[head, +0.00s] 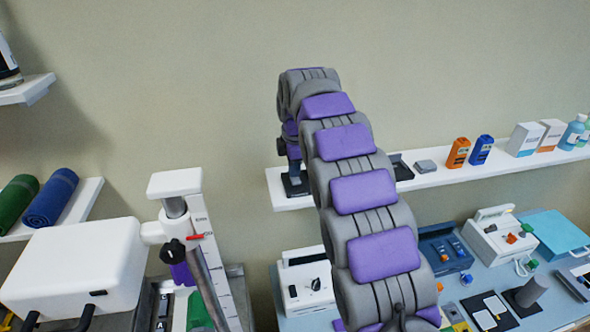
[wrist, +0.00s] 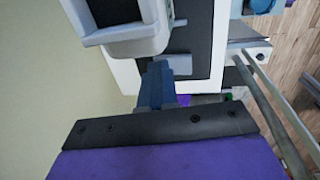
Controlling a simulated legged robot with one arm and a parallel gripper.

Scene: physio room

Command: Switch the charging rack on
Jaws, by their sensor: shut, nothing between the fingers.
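My gripper (wrist: 160,68) shows in the wrist view as blue-grey fingers shut together with nothing held. A pale grey housing with a dark recess (wrist: 125,35) is just beyond the fingertips, and a dark panel with a white border (wrist: 203,50) lies beside it. Whether they touch the fingers I cannot tell. In the head view my wrist bends down at the left end of a white wall shelf (head: 440,182), and my arm hides part of that area. No part is clearly recognisable as the charging rack, and I cannot make out its switch.
Orange and blue bottles (head: 469,151) and white boxes stand along the shelf. Below is a table with a white unit with a dark knob (head: 306,284), a blue device (head: 445,248) and another white device (head: 500,237). A height gauge (head: 200,250) stands left.

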